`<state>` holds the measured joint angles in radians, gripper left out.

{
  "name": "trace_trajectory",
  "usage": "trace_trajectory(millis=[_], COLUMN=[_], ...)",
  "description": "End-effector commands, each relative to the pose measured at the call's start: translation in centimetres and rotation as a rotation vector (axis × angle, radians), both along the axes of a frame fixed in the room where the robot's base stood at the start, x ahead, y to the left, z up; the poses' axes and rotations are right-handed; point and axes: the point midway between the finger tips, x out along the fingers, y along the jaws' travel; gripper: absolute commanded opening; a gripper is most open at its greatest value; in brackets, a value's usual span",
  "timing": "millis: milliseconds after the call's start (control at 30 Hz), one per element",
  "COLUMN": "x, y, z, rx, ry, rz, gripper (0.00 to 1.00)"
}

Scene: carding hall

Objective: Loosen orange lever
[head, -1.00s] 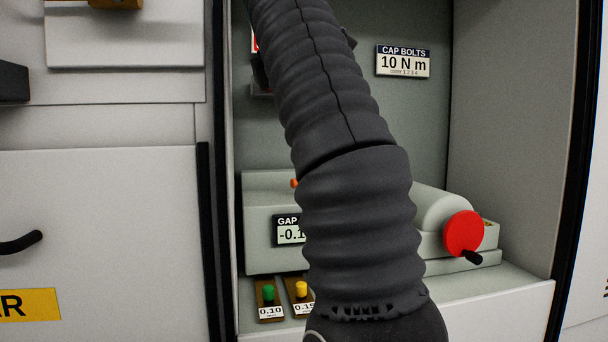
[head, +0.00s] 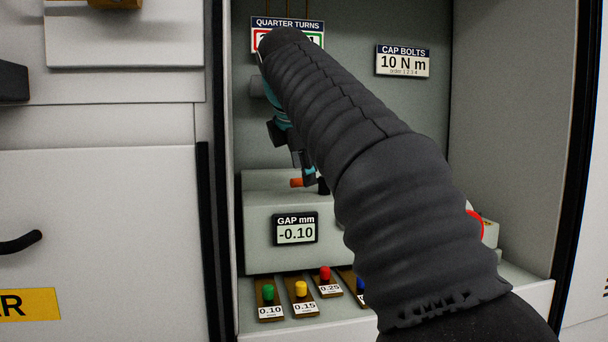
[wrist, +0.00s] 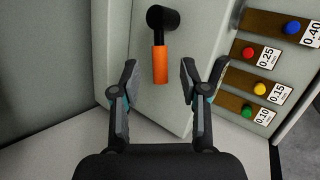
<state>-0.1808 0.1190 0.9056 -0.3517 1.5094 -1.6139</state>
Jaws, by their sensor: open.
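The orange lever (wrist: 160,64) shows in the wrist view, with an orange grip on a black pivot, on top of the pale grey block. Its orange end also shows in the head view (head: 297,183). My gripper (wrist: 160,80) is open and empty in the wrist view, with one finger on each side of the lever's lower end. I see a gap on both sides of the grip.
The grey block (head: 265,225) carries a display reading GAP mm -0.10 (head: 296,229). Several gauge strips with coloured knobs (head: 301,297) lie in front of it. A red handwheel (head: 474,221) is mostly behind my arm. Cabinet walls enclose the bay.

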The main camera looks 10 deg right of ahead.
Motion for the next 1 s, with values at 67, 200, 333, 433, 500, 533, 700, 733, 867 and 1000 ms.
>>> trace_trajectory(millis=[67, 200, 333, 433, 500, 533, 700, 733, 867, 1000], x=[0.5, 1.1, 1.4, 1.4, 1.4, 1.4, 1.4, 1.4, 1.4, 1.3], y=[-0.2, -0.5, -0.5, -0.5, -0.5, -0.5, -0.5, -0.5, -0.5, -0.6], z=[-0.7, -1.5, -1.7, -1.7, -1.7, -1.7, -1.7, -1.7, -1.7, -1.7], rx=[-0.001, 0.0, 0.0, 0.0, 0.0, 0.0, 0.0, 0.0, 0.0, 0.001], ry=[0.001, -0.001, -0.001, -0.001, -0.001, -0.001, -0.001, -0.001, -0.001, -0.001], rz=[-0.001, 0.0, 0.0, 0.0, 0.0, 0.0, 0.0, 0.0, 0.0, 0.001], gripper=[0.45, 0.45, 0.45, 0.45, 0.45, 0.45, 0.07, 0.0, 0.0, 0.0])
